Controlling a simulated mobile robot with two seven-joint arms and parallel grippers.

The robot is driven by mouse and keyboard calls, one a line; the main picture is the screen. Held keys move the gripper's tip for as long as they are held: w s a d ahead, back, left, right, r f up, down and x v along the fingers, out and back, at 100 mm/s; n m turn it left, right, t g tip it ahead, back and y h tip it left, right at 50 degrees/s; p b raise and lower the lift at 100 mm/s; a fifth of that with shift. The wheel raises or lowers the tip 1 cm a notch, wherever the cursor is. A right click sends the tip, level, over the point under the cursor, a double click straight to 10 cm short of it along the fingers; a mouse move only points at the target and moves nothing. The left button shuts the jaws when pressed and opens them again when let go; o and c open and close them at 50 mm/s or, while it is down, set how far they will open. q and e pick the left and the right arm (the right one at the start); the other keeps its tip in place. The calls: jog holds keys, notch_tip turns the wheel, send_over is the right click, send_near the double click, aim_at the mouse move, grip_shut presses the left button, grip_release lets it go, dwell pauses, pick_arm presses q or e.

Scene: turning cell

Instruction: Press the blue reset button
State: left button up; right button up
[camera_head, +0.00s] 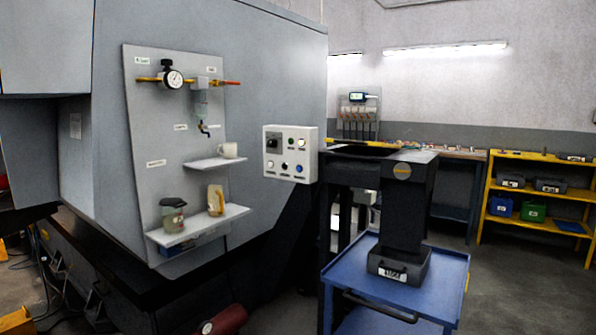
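The blue reset button (299,168) is a small round button at the lower right of a pale control box (270,160). The box is fixed near the right end of the large grey machine wall. Other small buttons, lamps and a dark switch (273,143) share its face, with small labels that are too small to read. Nothing covers the blue button. Neither of my grippers is in view.
A dark machine part (405,205) and a blue cart (440,285) stand to the right. A red cylinder (228,319) is at the bottom.

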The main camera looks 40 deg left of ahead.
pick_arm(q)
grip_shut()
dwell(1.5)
